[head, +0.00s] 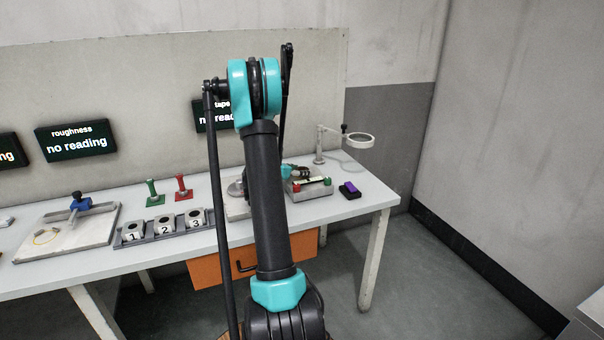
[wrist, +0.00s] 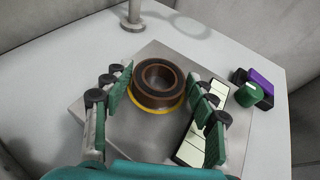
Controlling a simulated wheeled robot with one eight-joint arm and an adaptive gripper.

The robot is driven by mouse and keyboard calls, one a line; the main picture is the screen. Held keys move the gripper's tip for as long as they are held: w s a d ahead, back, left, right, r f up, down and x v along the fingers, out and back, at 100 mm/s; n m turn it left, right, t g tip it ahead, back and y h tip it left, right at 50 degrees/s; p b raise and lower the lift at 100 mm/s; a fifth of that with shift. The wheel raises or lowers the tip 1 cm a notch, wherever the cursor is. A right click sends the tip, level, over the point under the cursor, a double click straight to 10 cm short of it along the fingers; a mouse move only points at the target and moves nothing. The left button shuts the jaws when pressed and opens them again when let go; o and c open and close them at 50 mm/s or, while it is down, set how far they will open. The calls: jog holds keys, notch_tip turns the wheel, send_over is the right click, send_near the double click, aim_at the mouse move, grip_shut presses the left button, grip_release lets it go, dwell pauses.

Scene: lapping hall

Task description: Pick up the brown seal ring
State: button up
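The brown seal ring (wrist: 158,99) lies flat on the grey top of a square block (wrist: 138,135) in the wrist view. It has a dark inner part, and a yellow edge shows under its near side. My gripper (wrist: 160,84) is open, with one green-padded finger on each side of the ring. Gaps show between the ring and both fingers, so it is not gripped. In the head view my gripper (head: 298,172) is over the block at the right of the table, and the ring cannot be made out there.
Right of the ring are a pale segmented strip (wrist: 190,146), a green knob (wrist: 249,94) and a purple-and-black block (wrist: 260,77). A magnifier on a stand (head: 361,141) rises behind. Numbered blocks (head: 164,225) and a board (head: 75,235) stand left. The table's right end is mostly clear.

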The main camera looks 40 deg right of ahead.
jog(key=c, duration=0.8)
